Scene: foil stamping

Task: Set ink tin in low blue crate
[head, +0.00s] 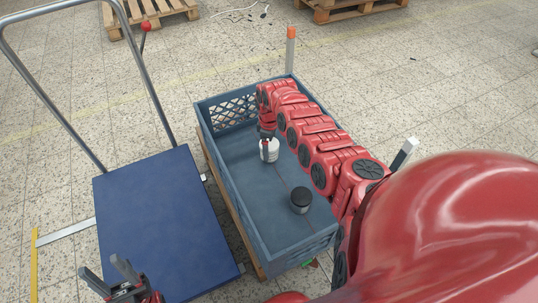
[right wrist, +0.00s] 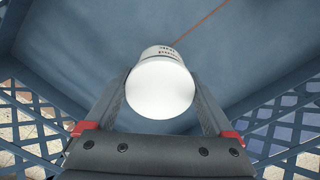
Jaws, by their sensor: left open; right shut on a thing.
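The low blue crate (head: 235,196) stands in the middle of the head view. My right gripper (head: 267,146) reaches down inside its far part and is shut on a white tin (head: 270,154). In the right wrist view the white tin (right wrist: 160,88) sits between both fingers, with small dark print on its side that I cannot read clearly. I cannot tell whether it touches the crate floor. A second, dark tin with a black lid (head: 300,199) stands upright in the crate's near part. My left gripper (head: 100,265) is open and empty at the lower left.
A blue platform cart (head: 155,215) with a grey tube handle stands left of the crate. The crate rests on wood (head: 238,220). A post with an orange top (head: 290,48) stands behind it. Wooden pallets lie at the back. The crate floor between the tins is clear.

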